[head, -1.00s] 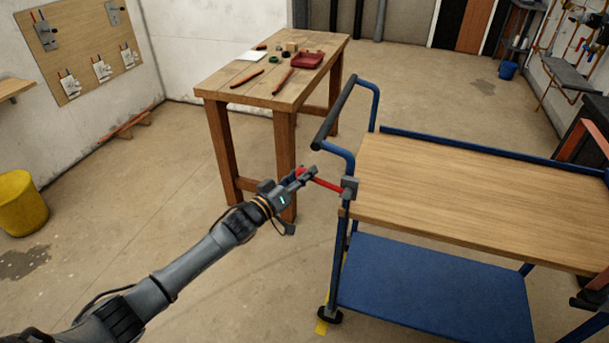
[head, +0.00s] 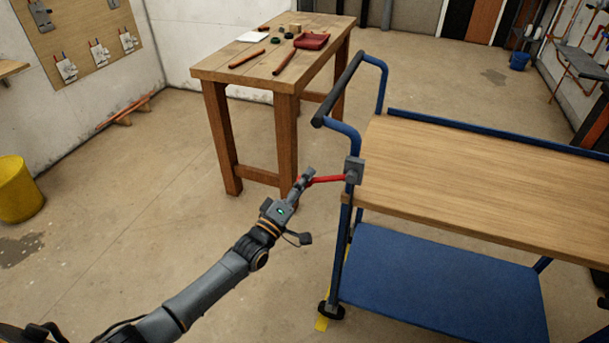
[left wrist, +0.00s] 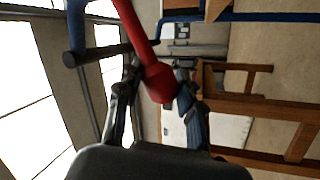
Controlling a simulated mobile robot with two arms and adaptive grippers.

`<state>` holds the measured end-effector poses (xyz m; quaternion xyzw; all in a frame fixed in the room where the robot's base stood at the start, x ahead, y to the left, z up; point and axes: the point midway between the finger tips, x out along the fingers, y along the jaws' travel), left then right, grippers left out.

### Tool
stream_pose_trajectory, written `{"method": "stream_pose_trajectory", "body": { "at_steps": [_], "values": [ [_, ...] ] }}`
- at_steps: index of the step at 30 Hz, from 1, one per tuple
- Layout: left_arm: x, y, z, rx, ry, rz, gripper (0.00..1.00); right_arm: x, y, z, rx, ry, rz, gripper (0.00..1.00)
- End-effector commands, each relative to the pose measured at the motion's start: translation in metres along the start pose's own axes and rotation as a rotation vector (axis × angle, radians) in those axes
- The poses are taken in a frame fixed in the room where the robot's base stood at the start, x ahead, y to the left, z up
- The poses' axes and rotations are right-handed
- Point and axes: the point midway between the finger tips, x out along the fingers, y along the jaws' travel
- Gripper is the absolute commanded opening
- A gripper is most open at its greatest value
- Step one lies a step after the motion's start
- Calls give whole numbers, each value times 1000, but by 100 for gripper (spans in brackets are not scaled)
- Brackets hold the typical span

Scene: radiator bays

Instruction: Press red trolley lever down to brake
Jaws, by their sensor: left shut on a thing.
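The red lever (head: 327,180) sticks out to the left from a grey pivot block (head: 354,170) on the trolley's corner post, near level in the head view. The trolley has a wooden top (head: 460,185) and a blue lower shelf (head: 430,275). My left gripper (head: 304,180) is shut on the lever's outer end. In the left wrist view the lever's red knob (left wrist: 159,82) sits between the two fingers (left wrist: 160,95). My right gripper is not in view.
A yellow bucket (head: 18,190) stands at the far left. The floor between is clear.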

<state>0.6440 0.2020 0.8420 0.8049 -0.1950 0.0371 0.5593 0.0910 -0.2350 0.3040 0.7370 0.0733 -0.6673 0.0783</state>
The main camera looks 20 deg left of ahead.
Motion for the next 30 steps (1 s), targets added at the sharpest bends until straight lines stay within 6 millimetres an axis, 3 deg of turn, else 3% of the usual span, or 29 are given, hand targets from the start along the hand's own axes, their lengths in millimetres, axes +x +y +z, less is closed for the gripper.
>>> {"method": "stream_pose_trajectory", "body": {
  "at_steps": [15,16,19,30],
  "values": [
    [-6,-6,7,-20,-2,-10,0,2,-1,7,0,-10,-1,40],
    [-6,-6,7,-20,-2,-10,41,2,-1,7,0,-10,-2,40],
    [-5,-6,7,-20,-2,-9,61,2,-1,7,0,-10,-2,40],
    [-7,-3,4,-18,3,-3,61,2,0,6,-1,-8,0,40]
  ]
}}
